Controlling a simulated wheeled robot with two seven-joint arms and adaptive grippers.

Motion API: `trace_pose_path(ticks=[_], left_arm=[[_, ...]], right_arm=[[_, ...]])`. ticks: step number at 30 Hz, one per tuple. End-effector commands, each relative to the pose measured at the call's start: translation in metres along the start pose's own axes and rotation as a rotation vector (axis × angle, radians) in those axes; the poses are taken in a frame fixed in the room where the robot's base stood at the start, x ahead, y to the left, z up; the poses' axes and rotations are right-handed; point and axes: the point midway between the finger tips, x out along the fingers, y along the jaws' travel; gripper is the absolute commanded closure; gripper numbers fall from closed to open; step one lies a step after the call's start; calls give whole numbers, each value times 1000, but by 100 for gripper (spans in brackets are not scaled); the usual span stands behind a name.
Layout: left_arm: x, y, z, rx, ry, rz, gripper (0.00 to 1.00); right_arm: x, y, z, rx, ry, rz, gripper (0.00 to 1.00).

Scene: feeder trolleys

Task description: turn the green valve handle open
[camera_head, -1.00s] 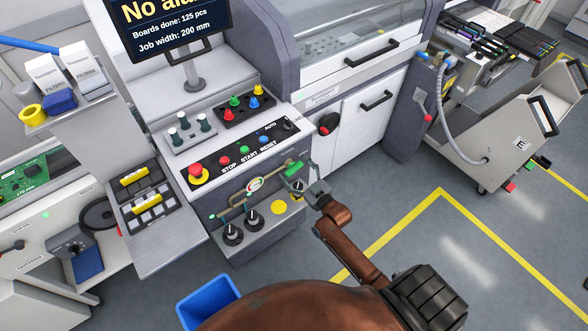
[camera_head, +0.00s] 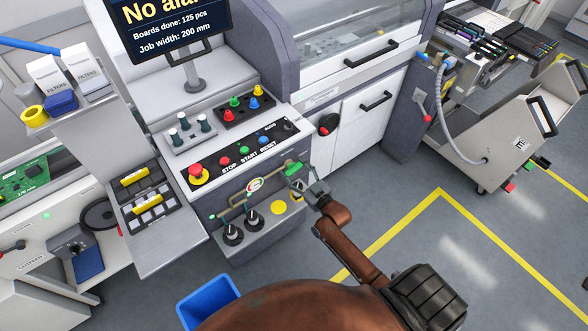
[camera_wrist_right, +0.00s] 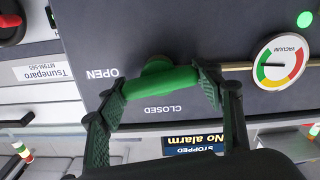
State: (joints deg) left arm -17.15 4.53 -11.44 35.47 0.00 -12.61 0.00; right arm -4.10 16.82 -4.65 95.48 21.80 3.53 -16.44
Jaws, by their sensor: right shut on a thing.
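The green valve handle (camera_wrist_right: 160,82) is a short bar on the dark front panel. It lies across between my right gripper's two fingers, near its green round hub. My right gripper (camera_wrist_right: 164,88) is shut on it, with a dark ridged finger at each end. In the right wrist view, which is upside down, the word OPEN stands left of the handle and CLOSED below it. In the head view, the handle (camera_head: 293,168) shows at the right end of the brass pipe, partly covered by my right gripper (camera_head: 300,180). My left gripper is not in view.
A vacuum gauge (camera_wrist_right: 281,61) sits on the pipe beside the handle. Above the panel are a red stop button (camera_head: 196,171) and several coloured buttons. Two black knobs (camera_head: 233,232) are below. A blue bin (camera_head: 207,300) stands on the floor.

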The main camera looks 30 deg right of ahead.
Motion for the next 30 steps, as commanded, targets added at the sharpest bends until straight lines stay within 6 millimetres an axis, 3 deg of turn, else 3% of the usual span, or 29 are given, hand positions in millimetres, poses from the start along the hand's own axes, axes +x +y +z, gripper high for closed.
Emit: trace_pose_path(ticks=[6, 15, 16, 24, 30], left_arm=[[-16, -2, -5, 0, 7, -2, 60], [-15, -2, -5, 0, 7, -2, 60], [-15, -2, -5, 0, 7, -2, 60], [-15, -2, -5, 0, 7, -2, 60], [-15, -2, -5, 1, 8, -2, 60]], right_arm=[[0, 0, -2, 183, -2, -2, 64], [0, 0, 0, 207, -1, -1, 64], [0, 0, 0, 207, -1, -1, 39], [0, 0, 0, 205, -1, -1, 22], [0, 0, 0, 204, -1, -1, 22]])
